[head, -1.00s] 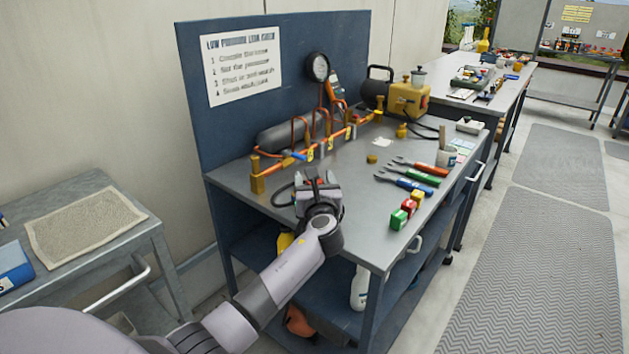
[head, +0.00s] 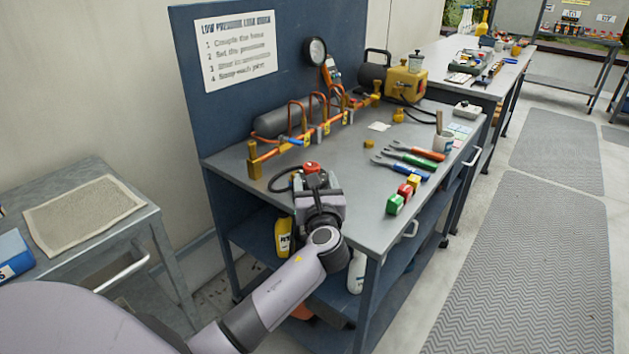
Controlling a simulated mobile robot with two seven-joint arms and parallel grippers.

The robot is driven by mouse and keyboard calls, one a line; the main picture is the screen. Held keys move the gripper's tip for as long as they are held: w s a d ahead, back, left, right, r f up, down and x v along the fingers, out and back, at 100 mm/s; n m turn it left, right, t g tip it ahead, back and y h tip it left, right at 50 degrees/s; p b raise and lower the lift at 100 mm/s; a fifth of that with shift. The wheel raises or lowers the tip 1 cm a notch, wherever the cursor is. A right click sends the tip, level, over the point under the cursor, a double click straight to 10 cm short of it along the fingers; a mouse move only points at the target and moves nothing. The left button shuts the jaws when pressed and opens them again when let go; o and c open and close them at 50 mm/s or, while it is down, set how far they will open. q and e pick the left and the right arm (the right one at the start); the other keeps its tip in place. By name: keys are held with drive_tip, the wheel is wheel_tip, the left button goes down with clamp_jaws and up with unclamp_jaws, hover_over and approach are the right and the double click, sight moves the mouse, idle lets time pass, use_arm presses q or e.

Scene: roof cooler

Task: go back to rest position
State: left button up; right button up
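My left gripper (head: 316,184) is over the front left edge of the blue workbench, with its arm coming in from the lower left. A red-topped part (head: 312,167) shows just beyond its fingers. A black hose (head: 280,180) curves beside it on the bench top. The gripper body hides the fingertips, so I cannot tell whether they are open or shut, or whether they touch the red-topped part. My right gripper is not in view.
The workbench (head: 240,160) carries a copper manifold (head: 305,140), a yellow pump (head: 405,84), wrenches (head: 402,168) and coloured blocks (head: 404,194). A grey side table (head: 141,220) with a mat (head: 84,214) stands left. The floor at right is clear.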

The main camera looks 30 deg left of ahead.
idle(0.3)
use_arm(q)
drive_tip(key=s+d+f+n+g+h, duration=0.3)
drive_tip(key=s+f+n+g+h, duration=0.25)
drive_tip(key=s+f+n, duration=0.9)
drive_tip(key=s+d+n+g+h, duration=0.2)
drive_tip(key=s+d+n+h, duration=0.15)
drive_tip(key=s+n, duration=0.45)
drive_tip(key=s+d+n+g+h, duration=0.3)
drive_tip(key=s+d+n, duration=0.15)
drive_tip(key=s, duration=0.85)
drive_tip(key=w+d+f+m+t+h+p, duration=0.1)
drive_tip(key=w+d+f+t+p, duration=0.2)
drive_tip(key=w+t, duration=0.4)
drive_tip(key=shift+d+f+h+p, duration=0.3)
drive_tip(key=shift+f+h+p, duration=0.1)
drive_tip(key=shift+f+p, duration=0.5)
drive_tip(key=shift+c, duration=0.4)
